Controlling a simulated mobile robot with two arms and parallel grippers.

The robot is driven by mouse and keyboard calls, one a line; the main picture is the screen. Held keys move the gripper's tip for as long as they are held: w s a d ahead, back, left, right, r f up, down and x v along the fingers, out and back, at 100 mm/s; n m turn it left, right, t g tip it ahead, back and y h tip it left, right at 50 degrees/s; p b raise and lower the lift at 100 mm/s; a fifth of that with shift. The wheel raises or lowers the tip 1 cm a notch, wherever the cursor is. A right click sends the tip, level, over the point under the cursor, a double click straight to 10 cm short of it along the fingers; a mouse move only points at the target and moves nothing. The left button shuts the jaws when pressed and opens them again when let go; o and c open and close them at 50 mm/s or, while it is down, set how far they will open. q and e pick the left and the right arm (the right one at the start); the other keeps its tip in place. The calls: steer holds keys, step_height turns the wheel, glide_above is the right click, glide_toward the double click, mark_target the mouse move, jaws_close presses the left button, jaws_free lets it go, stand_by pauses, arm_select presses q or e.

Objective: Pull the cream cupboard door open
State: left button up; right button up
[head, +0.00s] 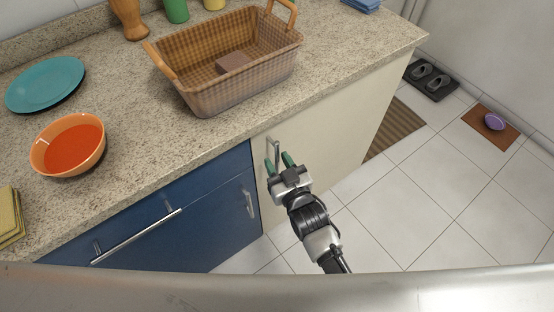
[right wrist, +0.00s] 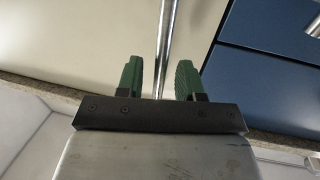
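The cream cupboard door (head: 334,148) is the pale panel at the right end of the counter front, and it looks shut. Its upright metal bar handle (head: 274,152) is near its left edge. My right gripper (head: 281,163) is at the handle with its green fingers apart. In the right wrist view, the bar handle (right wrist: 166,45) runs between the two open fingers (right wrist: 161,78), with a gap visible on each side. The cream door (right wrist: 80,40) fills the upper left of that view. My left gripper is not in view.
Blue cupboard fronts (head: 210,205) with metal handles are left of the cream door. A wicker basket (head: 225,95), an orange bowl (head: 68,145) and a teal plate (head: 45,83) stand on the counter. The tiled floor (head: 420,195) at right is mostly clear; a striped mat (head: 397,128) lies beside the counter.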

steer(key=shift+w+a, duration=0.15)
steer(key=shift+w, duration=0.25)
steer(key=shift+c, duration=0.3)
jaws_close()
